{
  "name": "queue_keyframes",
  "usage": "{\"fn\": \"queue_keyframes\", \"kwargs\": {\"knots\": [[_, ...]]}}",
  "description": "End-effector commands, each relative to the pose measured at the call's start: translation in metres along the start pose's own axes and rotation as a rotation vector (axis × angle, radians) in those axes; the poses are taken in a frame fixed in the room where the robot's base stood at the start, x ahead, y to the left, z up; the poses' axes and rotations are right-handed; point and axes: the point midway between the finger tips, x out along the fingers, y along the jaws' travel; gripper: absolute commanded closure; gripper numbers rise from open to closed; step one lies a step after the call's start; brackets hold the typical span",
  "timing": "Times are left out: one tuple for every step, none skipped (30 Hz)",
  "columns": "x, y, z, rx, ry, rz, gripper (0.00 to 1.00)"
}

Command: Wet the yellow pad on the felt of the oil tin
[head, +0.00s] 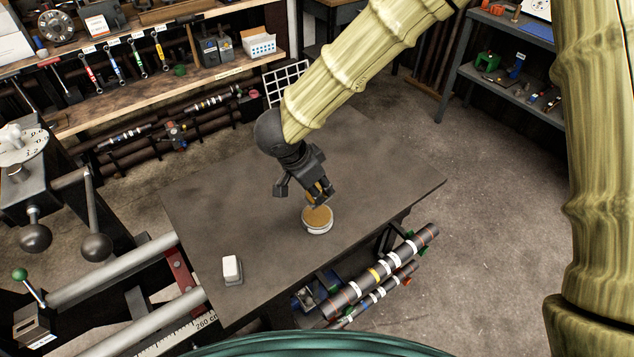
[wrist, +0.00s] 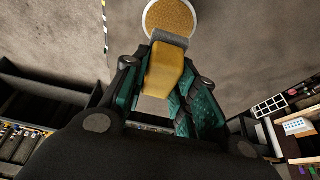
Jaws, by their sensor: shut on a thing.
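The oil tin (head: 317,227) is a low round white tin with an orange-brown felt top, standing on the dark table. My gripper (head: 319,192) is over the tin's far edge, pointing down. In the wrist view my gripper (wrist: 168,92) has its teal fingers shut on the yellow pad (wrist: 164,72), which has a grey strip at its far end. The tin's felt (wrist: 170,17) shows just beyond that strip, cut off by the frame's top. The strip overlaps the tin's near rim in the picture. I cannot tell whether the pad touches the felt.
The table (head: 260,215) is otherwise mostly clear. Lathe bars and ball-ended levers (head: 95,247) lie to the left. Banded shafts (head: 382,272) sit beyond the table's right front edge.

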Motion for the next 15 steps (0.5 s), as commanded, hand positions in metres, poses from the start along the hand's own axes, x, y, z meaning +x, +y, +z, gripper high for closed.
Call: {"fn": "queue_keyframes", "kwargs": {"knots": [[0.006, 0.0, 0.002, 0.001, 0.0, 0.0, 0.91], [0.008, 0.0, 0.003, 0.001, 0.0, 0.0, 0.91], [0.01, 0.0, 0.004, 0.001, 0.0, 0.0, 0.91], [0.013, 0.0, 0.005, 0.0, 0.0, 0.0, 0.91], [0.015, 0.0, 0.006, 0.0, 0.0, 0.0, 0.91], [0.018, 0.0, 0.007, 0.0, 0.0, 0.0, 0.91], [0.02, 0.0, 0.008, 0.0, 0.0, 0.0, 0.91], [0.023, 0.0, 0.009, 0.0, 0.0, 0.0, 0.91], [0.026, 0.0, 0.011, 0.0, 0.0, -0.001, 0.91], [0.028, 0.0, 0.011, 0.0, 0.0, -0.001, 0.91], [0.03, -0.001, 0.013, -0.001, 0.0, -0.001, 0.91], [0.033, -0.001, 0.014, -0.001, 0.0, -0.001, 0.91], [0.035, -0.001, 0.015, -0.001, 0.0, -0.001, 0.91], [0.037, -0.001, 0.016, -0.001, 0.0, -0.001, 0.91], [0.04, -0.001, 0.017, -0.001, 0.0, -0.001, 0.91]]}}
